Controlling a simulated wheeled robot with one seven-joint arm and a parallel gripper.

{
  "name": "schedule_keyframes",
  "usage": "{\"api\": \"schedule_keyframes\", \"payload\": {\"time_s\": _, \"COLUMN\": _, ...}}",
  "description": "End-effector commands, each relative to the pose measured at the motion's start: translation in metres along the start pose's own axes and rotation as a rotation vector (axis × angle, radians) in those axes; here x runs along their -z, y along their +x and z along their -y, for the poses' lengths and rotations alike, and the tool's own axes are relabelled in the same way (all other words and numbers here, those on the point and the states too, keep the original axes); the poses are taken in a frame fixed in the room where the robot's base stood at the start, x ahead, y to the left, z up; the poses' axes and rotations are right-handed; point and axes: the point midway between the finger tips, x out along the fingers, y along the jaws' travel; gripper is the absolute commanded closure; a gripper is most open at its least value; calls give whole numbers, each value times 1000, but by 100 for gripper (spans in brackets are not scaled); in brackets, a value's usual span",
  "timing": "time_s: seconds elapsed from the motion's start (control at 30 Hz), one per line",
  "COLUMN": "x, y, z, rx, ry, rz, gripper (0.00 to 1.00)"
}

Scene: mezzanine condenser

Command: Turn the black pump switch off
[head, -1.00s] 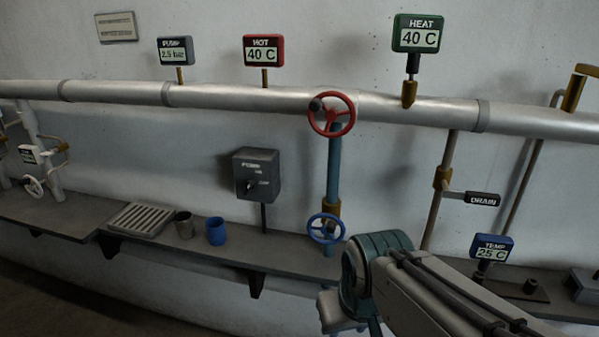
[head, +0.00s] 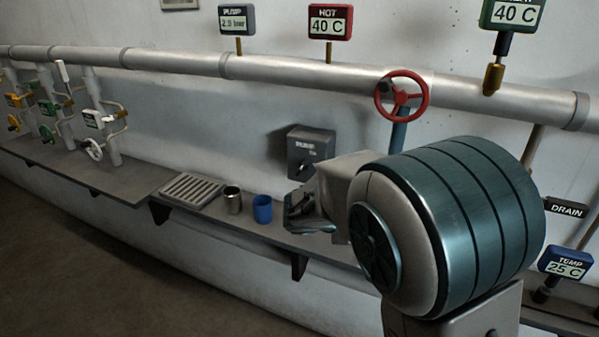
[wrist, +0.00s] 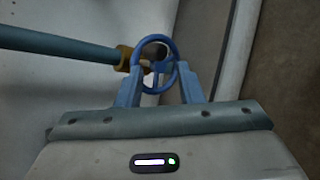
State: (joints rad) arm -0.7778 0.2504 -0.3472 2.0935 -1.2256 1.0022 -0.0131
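The black pump switch box (head: 309,143) is mounted at the wall above the shelf in the head view. Its knob (head: 303,164) shows partly; my arm hides the box's lower right, and the small lettering is too blurred to read a setting. My gripper (head: 302,212) is in front of and below the box, partly hidden by my wrist. In the wrist view my gripper (wrist: 160,68) has its two fingers apart with nothing held. A blue handwheel (wrist: 171,83) shows at the fingertips there; I cannot tell whether they touch it. The switch is not seen in the wrist view.
A red handwheel (head: 402,96) is on the pipe (head: 290,73) at the upper right. Several small valves stand farther left.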

Motion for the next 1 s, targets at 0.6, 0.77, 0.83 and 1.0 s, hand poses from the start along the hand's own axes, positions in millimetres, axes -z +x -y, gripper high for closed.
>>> {"api": "schedule_keyframes", "payload": {"time_s": 0.6, "x": 197, "y": -104, "z": -63, "rx": -763, "ry": -559, "rz": 23, "gripper": 66}}
{"api": "schedule_keyframes", "payload": {"time_s": 0.77, "x": 199, "y": -87, "z": -79, "rx": -760, "ry": -558, "rz": 25, "gripper": 66}}
{"api": "schedule_keyframes", "payload": {"time_s": 0.83, "x": 202, "y": -76, "z": -88, "rx": -760, "ry": -560, "rz": 25, "gripper": 66}}
{"api": "schedule_keyframes", "payload": {"time_s": 1.0, "x": 208, "y": -49, "z": -113, "rx": -760, "ry": -559, "rz": 25, "gripper": 66}}
